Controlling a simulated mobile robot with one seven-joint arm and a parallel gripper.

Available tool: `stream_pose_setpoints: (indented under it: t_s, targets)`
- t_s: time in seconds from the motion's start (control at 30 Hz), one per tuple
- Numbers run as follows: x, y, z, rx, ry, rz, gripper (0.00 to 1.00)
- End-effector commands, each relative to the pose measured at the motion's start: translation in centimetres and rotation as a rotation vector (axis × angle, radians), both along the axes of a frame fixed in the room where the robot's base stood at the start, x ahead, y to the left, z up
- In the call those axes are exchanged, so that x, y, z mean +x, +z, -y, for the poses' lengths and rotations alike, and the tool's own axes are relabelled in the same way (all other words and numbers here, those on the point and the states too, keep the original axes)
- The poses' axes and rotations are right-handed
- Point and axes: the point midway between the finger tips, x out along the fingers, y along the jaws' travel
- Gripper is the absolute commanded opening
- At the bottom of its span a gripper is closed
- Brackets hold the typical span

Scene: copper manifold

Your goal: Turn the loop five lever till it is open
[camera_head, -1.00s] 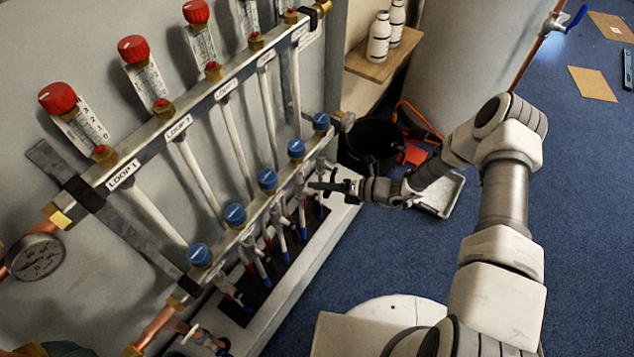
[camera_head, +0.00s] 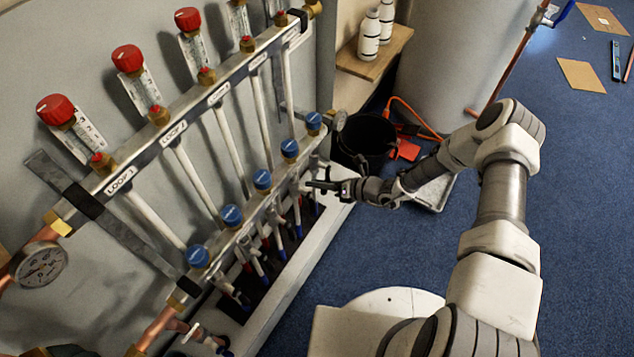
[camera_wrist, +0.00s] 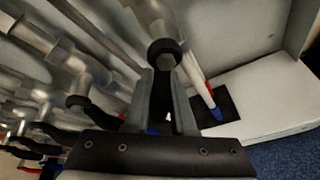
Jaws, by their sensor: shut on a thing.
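The copper and steel manifold stands along the left wall in the head view, with a row of blue caps on its lower rail. The farthest blue cap (camera_head: 313,122) is at the loop five end. My gripper (camera_head: 312,185) is below that end, among the pipe fittings. In the wrist view, my gripper's two grey fingers (camera_wrist: 165,85) are close together at a metal fitting with a dark round end (camera_wrist: 165,52). They are shut on the loop five lever, which is mostly hidden between them.
A black bucket (camera_head: 366,140) stands on the floor just beyond my gripper, with an orange cable near it. A grey tray (camera_head: 436,190) lies by my forearm. White bottles stand on a wooden shelf (camera_head: 372,60). Open blue carpet (camera_head: 580,200) lies to the right.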

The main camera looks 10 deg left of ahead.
Motion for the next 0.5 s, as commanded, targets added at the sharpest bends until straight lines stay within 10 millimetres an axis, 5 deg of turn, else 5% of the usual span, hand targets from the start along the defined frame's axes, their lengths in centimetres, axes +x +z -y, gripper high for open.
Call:
stream_pose_setpoints:
  t_s: [0.17, 0.2, 0.33, 0.5]
  targets:
    - [0.11, 0.01, 0.11, 0.000, -0.002, 0.000, 0.00]
    - [0.11, 0.01, 0.12, 0.000, -0.002, 0.000, 0.25]
    - [0.10, 0.02, 0.10, 0.000, -0.002, 0.000, 0.48]
    - [0.12, -0.02, 0.08, -0.001, -0.003, -0.001, 0.53]
